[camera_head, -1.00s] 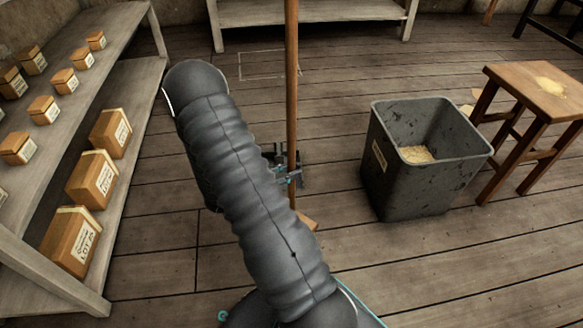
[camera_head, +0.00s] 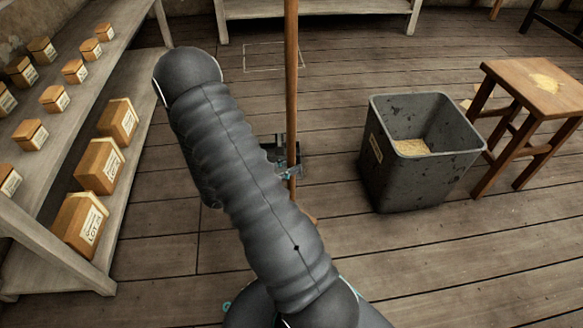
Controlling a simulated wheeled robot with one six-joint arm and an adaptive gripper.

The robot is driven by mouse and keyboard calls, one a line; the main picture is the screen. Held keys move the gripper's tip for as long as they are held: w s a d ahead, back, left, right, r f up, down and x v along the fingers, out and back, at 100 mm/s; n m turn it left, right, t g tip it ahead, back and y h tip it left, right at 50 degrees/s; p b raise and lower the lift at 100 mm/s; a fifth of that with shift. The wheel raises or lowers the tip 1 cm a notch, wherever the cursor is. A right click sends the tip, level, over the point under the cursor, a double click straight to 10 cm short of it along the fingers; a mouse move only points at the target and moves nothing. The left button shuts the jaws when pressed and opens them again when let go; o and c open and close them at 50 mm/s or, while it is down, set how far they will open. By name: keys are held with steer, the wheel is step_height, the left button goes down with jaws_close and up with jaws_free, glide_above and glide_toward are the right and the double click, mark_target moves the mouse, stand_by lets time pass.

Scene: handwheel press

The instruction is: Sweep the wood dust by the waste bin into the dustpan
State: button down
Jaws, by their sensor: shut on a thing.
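My gripper (camera_head: 287,172) shows partly past my arm, left of the picture's middle, and is shut on the upright wooden handle (camera_head: 291,70) of a long tool. The tool's lower end is mostly hidden behind my arm; only a small light brown bit shows beside it. The dark grey waste bin (camera_head: 376,180) stands to the right, apart from my gripper, with pale shavings (camera_head: 411,147) inside. A small pale patch (camera_head: 466,103) shows behind the bin near the stool; I cannot tell if it is wood dust on the floor. I cannot make out a dustpan.
A wooden stool (camera_head: 510,72) with pale dust on its seat stands right of the bin. A shelf (camera_head: 120,185) with several labelled wooden boxes runs along the left. A pale bench (camera_head: 330,12) stands at the back. The plank floor (camera_head: 450,265) in front of the bin looks clear.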

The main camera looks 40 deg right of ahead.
mark_target(290, 157)
steer(key=shift+r+p, duration=1.3)
steer(key=shift+r, duration=0.85)
